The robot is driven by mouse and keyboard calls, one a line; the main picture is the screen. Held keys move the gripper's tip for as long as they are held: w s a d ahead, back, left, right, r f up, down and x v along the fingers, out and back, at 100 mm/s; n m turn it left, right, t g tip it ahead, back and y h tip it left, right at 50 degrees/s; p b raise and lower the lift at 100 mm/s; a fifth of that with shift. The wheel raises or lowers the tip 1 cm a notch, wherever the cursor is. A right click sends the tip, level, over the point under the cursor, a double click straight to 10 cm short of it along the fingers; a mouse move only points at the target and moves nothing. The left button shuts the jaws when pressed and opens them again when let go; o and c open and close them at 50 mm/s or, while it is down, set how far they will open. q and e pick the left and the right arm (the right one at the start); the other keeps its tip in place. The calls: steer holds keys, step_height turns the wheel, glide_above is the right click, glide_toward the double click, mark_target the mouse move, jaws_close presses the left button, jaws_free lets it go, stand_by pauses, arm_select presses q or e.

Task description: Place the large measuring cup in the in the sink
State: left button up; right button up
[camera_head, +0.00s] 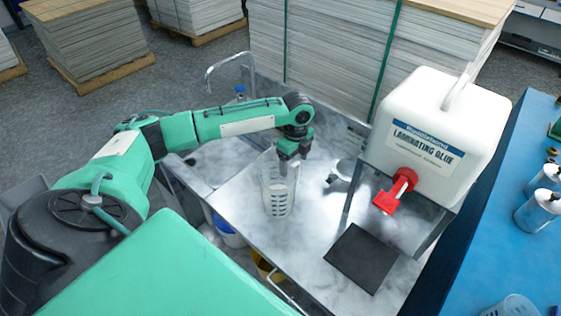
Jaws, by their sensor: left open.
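The large measuring cup (277,195) is clear with dark markings and stands upright on the metal counter, near its middle. My left gripper (287,168) is open above the cup's rim, with its fingers pointing down at the rim. I cannot tell whether a finger reaches inside the cup. The sink (203,167) is at the left end of the counter, partly hidden behind my left arm. A curved metal faucet (226,60) rises behind it. My right gripper is not in view.
A white laminating glue container (436,130) with a red tap (395,190) stands on a metal stand at the right. A dark mat (362,258) lies below the tap. A small metal item (343,171) is right of the cup. A blue table (497,240) holds bottles.

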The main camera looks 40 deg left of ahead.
arm_select(q)
steer(key=shift+w+f+p, duration=0.1)
steer(key=shift+f+p, duration=0.3)
steer(key=shift+f, duration=1.05)
steer(key=c, duration=1.6)
jaws_close()
steer(key=shift+r, duration=0.15)
